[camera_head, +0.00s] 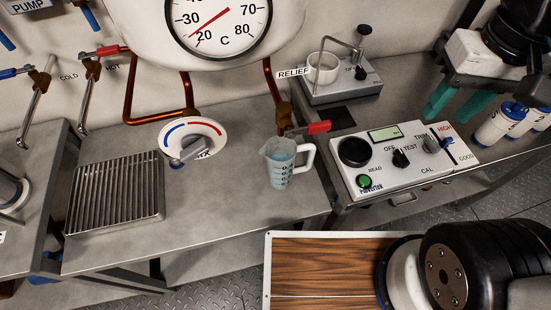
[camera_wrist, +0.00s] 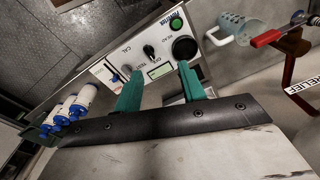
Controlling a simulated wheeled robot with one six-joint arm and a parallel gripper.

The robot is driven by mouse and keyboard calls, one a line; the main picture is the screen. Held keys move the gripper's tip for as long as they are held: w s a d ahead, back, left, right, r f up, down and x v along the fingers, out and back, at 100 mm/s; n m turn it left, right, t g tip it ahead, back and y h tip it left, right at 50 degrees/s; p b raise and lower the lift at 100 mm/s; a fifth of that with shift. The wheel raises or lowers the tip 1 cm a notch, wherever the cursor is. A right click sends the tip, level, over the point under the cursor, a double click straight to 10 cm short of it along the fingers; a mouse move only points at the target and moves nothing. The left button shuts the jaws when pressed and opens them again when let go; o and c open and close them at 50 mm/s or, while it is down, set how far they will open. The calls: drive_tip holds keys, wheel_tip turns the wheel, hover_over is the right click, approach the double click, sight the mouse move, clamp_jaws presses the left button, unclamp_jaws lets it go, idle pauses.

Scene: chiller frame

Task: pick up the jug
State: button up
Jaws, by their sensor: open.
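The jug (camera_head: 281,168) is a small translucent blue-grey measuring jug with dark marks and a white handle on its right. It stands upright on the steel bench between the mix dial and the white meter box. In the wrist view the jug (camera_wrist: 232,26) shows near the top right, beyond the meter box. My gripper (camera_head: 453,112) has two teal fingers, spread apart and empty, at the upper right of the head view. In the wrist view my gripper (camera_wrist: 160,68) points toward the meter box, and the jug is outside the fingers, well apart from them.
The meter box (camera_head: 402,163) with knobs stands right of the jug. A red-handled relief valve (camera_head: 318,128) and copper pipe are close behind it. A slatted drain grate (camera_head: 116,192) lies left. Several white bottles with blue caps (camera_head: 497,124) stand far right. Bench in front of the jug is clear.

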drive_tip(key=w+a+f+m+g+y, duration=0.1)
drive_tip(key=w+a+f+g, duration=0.2)
drive_tip(key=w+a+f, duration=0.5)
drive_tip(key=m+g, duration=0.2)
approach(312, 154)
wheel_tip(312, 154, down, 3)
drive_tip(key=x, duration=0.8)
drive_tip(key=shift+w+f, duration=0.3)
drive_tip(key=shift+f, duration=0.05)
clamp_jaws()
